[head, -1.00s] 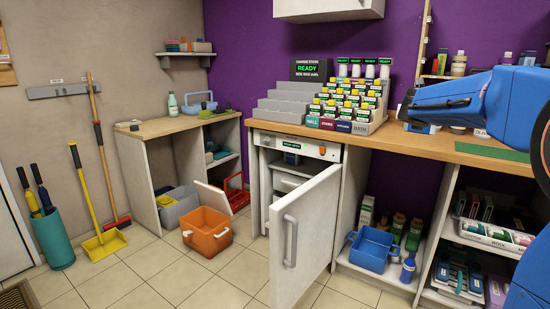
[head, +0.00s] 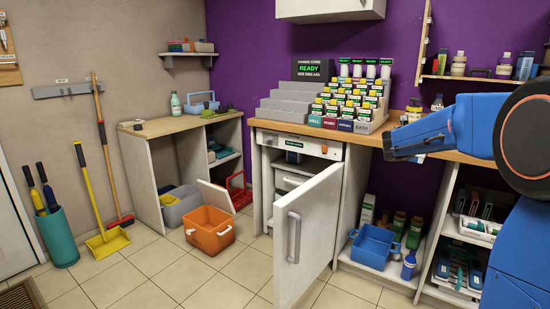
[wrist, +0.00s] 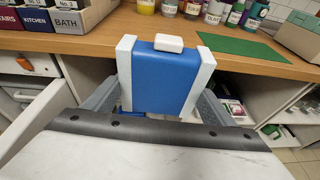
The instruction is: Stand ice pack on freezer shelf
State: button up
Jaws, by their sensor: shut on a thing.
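In the wrist view my gripper (wrist: 163,62) has its two white fingers closed on the sides of a blue ice pack (wrist: 160,85) with a white cap on top. The pack is upright in the picture, in front of the wooden counter edge. The freezer (head: 298,143) is under the counter at centre. Part of a white drawer or shelf (head: 290,183) shows inside; the door hides the rest.
A blue basket (head: 372,246) and bottles stand on the low shelf right of the door. An orange box (head: 209,230) sits on the floor at left, with clear tiles in front.

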jog(key=w+a+f, duration=0.1)
jog(key=a+f, duration=0.2)
jog(key=f, duration=0.7)
jog(key=a+f, duration=0.3)
jog(key=f, duration=0.8)
jog(key=s+a+f+n+t+y, duration=0.1)
jog(key=a+f+n+y, duration=0.1)
jog(key=a+f, duration=0.5)
jog(key=s+a+f+n+t+y, duration=0.1)
jog(key=s+a+f+n+y, duration=0.1)
jog(key=a+f, duration=0.5)
notch_tip(320, 180, down, 5)
jog(key=shift+s+a+f+y, duration=0.1)
jog(key=shift+s+a+y, duration=0.2)
jog(key=shift+a+y, duration=0.1)
jog(key=shift+d, duration=0.1)
